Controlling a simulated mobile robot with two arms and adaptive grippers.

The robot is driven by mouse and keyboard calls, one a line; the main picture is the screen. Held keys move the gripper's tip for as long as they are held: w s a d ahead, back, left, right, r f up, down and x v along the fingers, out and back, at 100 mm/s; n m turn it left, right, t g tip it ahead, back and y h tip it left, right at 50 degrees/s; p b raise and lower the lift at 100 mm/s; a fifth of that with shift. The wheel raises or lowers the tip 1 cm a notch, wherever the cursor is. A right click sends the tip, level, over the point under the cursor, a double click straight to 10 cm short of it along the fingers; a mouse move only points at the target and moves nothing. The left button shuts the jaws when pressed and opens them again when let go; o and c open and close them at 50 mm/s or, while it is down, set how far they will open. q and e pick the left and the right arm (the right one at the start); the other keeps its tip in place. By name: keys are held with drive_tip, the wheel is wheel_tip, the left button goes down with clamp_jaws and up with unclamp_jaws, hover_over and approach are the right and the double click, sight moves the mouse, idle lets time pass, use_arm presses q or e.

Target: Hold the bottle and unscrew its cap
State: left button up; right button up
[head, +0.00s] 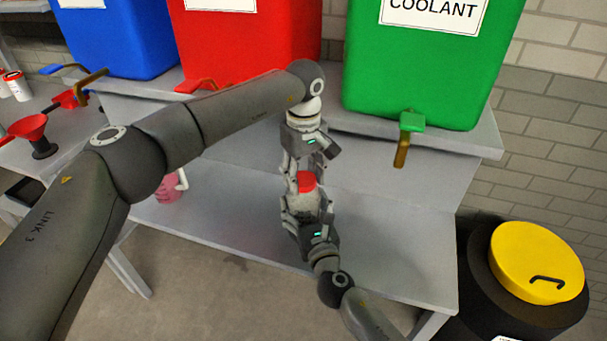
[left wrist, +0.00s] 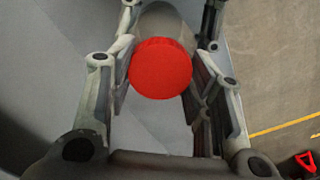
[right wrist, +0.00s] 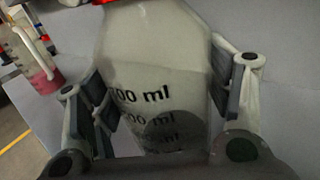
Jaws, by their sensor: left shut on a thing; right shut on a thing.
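A pale translucent bottle (head: 306,206) stands upright above the grey bench with a red cap (head: 306,182) on top. Its ml markings show on the bottle in the right wrist view (right wrist: 155,60). My right gripper (head: 308,212) comes from the front and is shut on the bottle's body, with a finger on each side (right wrist: 158,95). My left gripper (head: 304,172) points down from above and is shut on the cap. In the left wrist view the round red cap (left wrist: 160,68) sits between its fingers, with part of the bottle behind it.
Green (head: 430,70), red (head: 245,45) and blue (head: 120,40) containers with taps stand on the raised shelf behind. A jug with pink liquid (head: 172,188) is left on the bench. A yellow-lidded black drum (head: 530,262) stands right. The bench's right part is clear.

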use_arm(q)
drive_tip(key=n, duration=0.3)
drive_tip(key=shift+n, duration=0.4)
drive_tip(key=n, duration=1)
drive_tip(key=shift+n, duration=0.3)
drive_tip(key=n, duration=1)
drive_tip(key=shift+r+n, duration=0.1)
drive_tip(key=shift+n, duration=0.2)
drive_tip(key=n, duration=0.3)
drive_tip(key=shift+n, duration=0.3)
drive_tip(key=n, duration=0.9)
